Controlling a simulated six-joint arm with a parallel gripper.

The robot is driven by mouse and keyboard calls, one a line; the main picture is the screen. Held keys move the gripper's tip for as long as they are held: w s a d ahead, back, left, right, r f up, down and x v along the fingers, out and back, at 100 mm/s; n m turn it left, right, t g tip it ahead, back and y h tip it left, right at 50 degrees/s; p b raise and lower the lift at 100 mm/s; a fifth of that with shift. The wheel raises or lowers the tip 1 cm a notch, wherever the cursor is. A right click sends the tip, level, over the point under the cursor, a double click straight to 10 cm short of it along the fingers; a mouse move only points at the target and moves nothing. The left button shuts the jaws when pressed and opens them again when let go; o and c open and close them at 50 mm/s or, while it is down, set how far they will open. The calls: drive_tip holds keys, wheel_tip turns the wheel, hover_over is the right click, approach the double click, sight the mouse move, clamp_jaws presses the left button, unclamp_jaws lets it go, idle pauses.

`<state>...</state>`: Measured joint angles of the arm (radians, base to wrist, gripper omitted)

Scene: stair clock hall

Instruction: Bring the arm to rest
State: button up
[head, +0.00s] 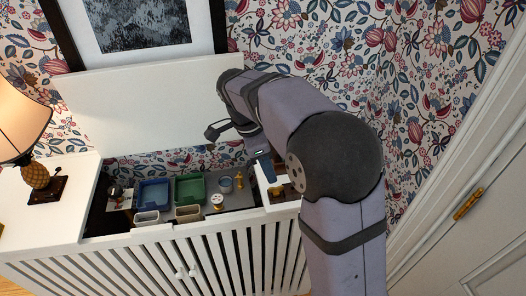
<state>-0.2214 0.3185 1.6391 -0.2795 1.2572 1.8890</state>
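My arm reaches up from the lower right, bends at a big dark joint, and stretches left over the white cabinet (200,240). My gripper (268,172) points down over the right part of the open cabinet top. Its fingertips are small and partly hidden, so I cannot tell whether it is open or shut. A white piece (263,182) and a small gold object (277,191) show close to the fingertips; I cannot tell if they touch.
The raised white lid (150,112) stands behind. A lamp (38,178) is at left, a white door (480,235) at right.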

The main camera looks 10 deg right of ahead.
drive_tip(key=s+d+f+n+y, duration=0.1)
drive_tip(key=s+f+n, duration=0.4)
drive_tip(key=s+n, duration=0.4)
drive_tip(key=s+d+f+n+y, duration=0.1)
drive_tip(key=s+f+n+y, duration=0.1)
drive_tip(key=s+f+n, duration=0.3)
drive_tip(key=s+n, duration=0.4)
drive_tip(key=s, duration=0.1)
drive_tip(key=shift+d+f, duration=0.25)
